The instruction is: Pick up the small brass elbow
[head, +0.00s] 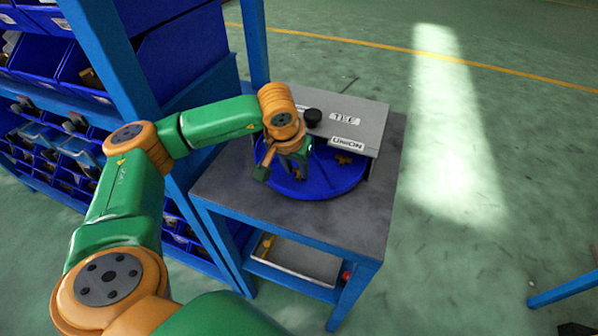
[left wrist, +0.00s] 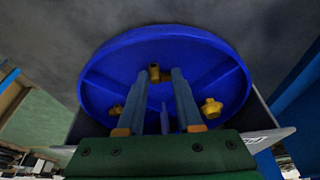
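A round blue tray (head: 325,183) with dividers lies on the table, partly under a grey cover plate (head: 352,118). My left gripper (head: 283,168) reaches down over the tray's left part. In the left wrist view the left gripper (left wrist: 160,74) is open, its two fingers apart. A small brass fitting (left wrist: 154,72) shows between and just beyond the fingertips; it may be the elbow, but its shape is partly hidden. Another brass fitting (left wrist: 116,109) lies to the left, and a lobed one (left wrist: 212,108) to the right. My right gripper is not in view.
The plate carries a black knob (head: 312,116) and labels reading TEE and UNION. The grey table (head: 330,222) has a lower shelf with a tray (head: 300,258). A blue rack with bins (head: 40,65) stands close at the left. The floor to the right is mostly clear.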

